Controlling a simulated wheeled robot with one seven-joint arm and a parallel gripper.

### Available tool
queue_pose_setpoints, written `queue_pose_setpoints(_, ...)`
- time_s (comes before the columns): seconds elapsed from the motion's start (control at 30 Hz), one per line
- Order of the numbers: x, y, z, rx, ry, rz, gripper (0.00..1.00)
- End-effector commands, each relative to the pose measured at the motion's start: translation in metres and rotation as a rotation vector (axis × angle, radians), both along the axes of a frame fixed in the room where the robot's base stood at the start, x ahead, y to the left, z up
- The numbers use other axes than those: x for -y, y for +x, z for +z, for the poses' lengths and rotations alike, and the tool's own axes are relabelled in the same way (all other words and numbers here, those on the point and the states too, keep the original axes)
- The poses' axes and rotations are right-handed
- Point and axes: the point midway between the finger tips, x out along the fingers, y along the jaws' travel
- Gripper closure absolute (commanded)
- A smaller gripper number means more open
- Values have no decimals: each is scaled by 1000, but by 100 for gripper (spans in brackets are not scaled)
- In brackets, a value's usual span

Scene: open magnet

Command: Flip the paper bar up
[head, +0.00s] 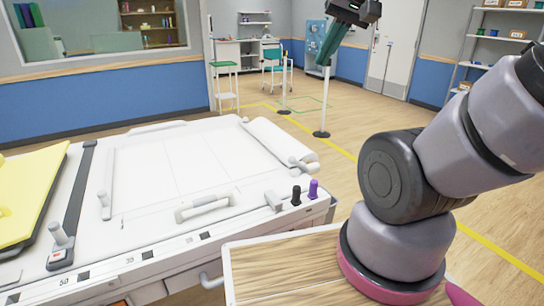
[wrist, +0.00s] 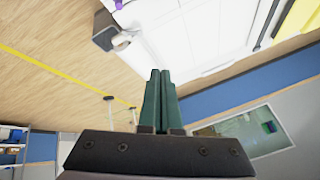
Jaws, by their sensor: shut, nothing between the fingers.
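My gripper (head: 323,58) hangs at the top of the head view, fingers pointing down, clear of the white table. In the wrist view its green fingers (wrist: 160,76) are together and hold nothing. The white table (head: 165,160) has several bars; I cannot tell which is the paper bar. A long white padded bar (head: 272,142) lies along the right edge, with a small grey lever (head: 300,164) at its near end. A dark bar (head: 76,195) with a grey knob (head: 59,234) lies at the left. A thin grey bar (head: 105,185) lies beside it.
A white handle (head: 203,207), a black knob (head: 296,195) and a purple knob (head: 314,189) sit near the table's front edge. A yellow pad (head: 28,195) covers the left end. A wooden surface (head: 290,268) is in front. Open floor lies behind and right.

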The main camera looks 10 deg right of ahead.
Motion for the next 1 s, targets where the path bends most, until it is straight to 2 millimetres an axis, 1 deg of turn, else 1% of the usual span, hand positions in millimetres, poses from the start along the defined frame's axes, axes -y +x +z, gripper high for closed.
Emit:
queue_pose_setpoints(0.27,-10,39,-44,-205,-175,252,100)
queue_pose_setpoints(0.47,-20,65,-82,-349,-326,451,100)
queue_pose_setpoints(0.7,-35,91,-133,-515,-525,696,100)
queue_pose_setpoints(1.0,-55,118,-200,-715,-808,1006,100)
